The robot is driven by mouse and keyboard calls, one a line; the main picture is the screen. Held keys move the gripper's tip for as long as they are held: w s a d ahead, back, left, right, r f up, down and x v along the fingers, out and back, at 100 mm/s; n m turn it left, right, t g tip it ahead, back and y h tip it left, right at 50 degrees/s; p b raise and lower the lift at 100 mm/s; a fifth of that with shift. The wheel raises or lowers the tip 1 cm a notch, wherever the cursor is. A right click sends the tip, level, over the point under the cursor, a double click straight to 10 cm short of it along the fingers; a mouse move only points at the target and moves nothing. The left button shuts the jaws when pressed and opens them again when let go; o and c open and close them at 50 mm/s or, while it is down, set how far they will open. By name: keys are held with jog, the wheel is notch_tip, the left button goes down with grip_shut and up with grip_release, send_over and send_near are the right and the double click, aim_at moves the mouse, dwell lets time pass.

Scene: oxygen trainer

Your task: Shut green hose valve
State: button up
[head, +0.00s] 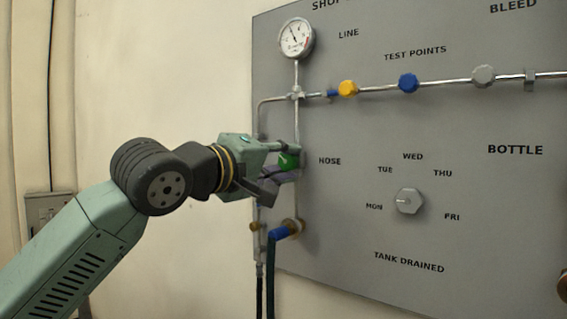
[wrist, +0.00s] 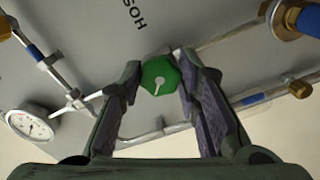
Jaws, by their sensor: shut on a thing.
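The green hose valve (head: 288,161) is a small green knob on the grey panel, left of the word HOSE. In the wrist view its green face (wrist: 160,76) shows a pale pointer mark and sits between my two fingertips. My gripper (head: 282,162) reaches the knob from the left in the head view, and its fingers are shut on the knob's sides. In the head view the fingers hide part of the knob.
A pressure gauge (head: 296,38) is above the valve. Yellow (head: 347,88) and blue (head: 408,83) knobs sit along the upper pipe. A blue-handled fitting (head: 283,232) is below my gripper. A grey day dial (head: 409,201) is to the right.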

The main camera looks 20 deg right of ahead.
jog(key=m, duration=0.5)
jog(key=shift+m, duration=0.3)
jog(key=shift+f+m+p, duration=0.1)
jog(key=shift+m+p, duration=0.3)
jog(key=shift+m, duration=1.6)
jog(key=o, duration=1.1)
jog(key=shift+o, duration=0.2)
jog(key=v, duration=1.2)
